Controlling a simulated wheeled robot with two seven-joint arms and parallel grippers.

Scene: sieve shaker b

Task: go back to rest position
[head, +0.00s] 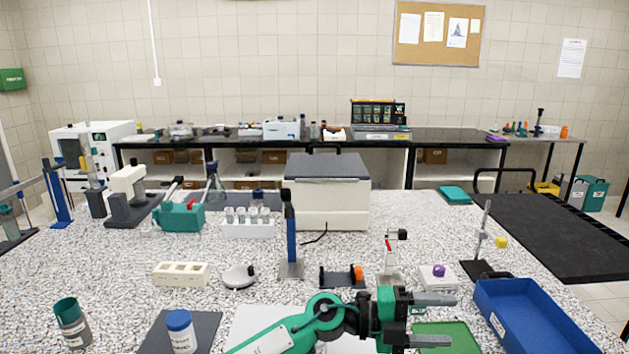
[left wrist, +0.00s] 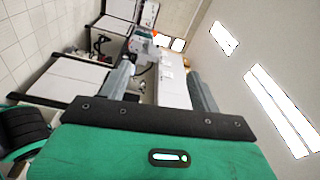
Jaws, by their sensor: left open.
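My left gripper (head: 434,320) reaches in from the bottom of the head view over the front of the speckled table (head: 440,225). Its two grey fingers point right and are apart, with nothing between them. In the left wrist view the same open fingers (left wrist: 160,85) show against the room, and the gap between them is empty. The gripper is just left of the blue tray (head: 530,318) and hides part of the green mat (head: 450,335). My right gripper is not in view.
A blue upright tool on a stand (head: 291,240), an orange-knobbed holder (head: 342,276) and a white box machine (head: 327,190) stand behind the gripper. The table's middle right is fairly clear.

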